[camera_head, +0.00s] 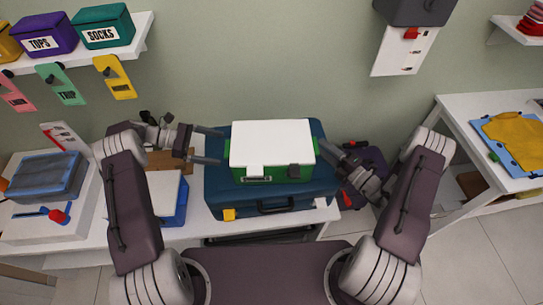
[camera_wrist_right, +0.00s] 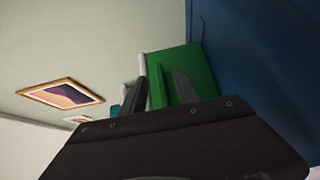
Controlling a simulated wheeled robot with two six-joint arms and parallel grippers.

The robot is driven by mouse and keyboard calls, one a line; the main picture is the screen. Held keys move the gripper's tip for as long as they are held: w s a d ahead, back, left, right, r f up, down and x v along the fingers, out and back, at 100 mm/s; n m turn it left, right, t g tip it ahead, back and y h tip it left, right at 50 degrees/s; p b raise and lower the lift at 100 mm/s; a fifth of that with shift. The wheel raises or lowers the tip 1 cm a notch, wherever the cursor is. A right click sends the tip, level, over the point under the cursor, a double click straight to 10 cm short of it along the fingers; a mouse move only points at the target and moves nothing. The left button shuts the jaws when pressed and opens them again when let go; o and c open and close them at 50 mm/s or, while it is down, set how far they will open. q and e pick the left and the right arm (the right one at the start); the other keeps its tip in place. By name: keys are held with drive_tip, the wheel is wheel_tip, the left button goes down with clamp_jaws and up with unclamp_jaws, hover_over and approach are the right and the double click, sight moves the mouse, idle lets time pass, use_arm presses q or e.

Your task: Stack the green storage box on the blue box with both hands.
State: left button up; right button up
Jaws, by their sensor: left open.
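The green storage box (camera_head: 275,172) has a white lid and lies on top of a dark blue suitcase. The blue box (camera_head: 181,203), also white-lidded, stands to the left of the suitcase on the white bench. My left gripper (camera_head: 214,146) is open and empty, its fingers pointing at the green box's left side with a gap. My right gripper (camera_head: 327,149) is at the green box's right side. In the right wrist view the green box (camera_wrist_right: 196,70) shows a green handle tab between the two fingers; whether they press on it is unclear.
The dark blue suitcase (camera_head: 225,198) has a yellow tag and front handle. A shelf at upper left holds labelled boxes (camera_head: 103,26). A white table (camera_head: 462,118) stands at the right.

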drive_tip(key=shift+w+a, duration=0.45)
use_arm(q)
drive_tip(key=shift+x, duration=1.4)
use_arm(e)
drive_tip(key=shift+x, duration=0.75)
use_arm(q)
drive_tip(key=c, duration=0.7)
use_arm(e)
drive_tip(key=c, duration=0.7)
use_arm(q)
drive_tip(key=shift+a, duration=0.1)
clamp_jaws()
use_arm(e)
clamp_jaws()
drive_tip(key=shift+d, duration=0.1)
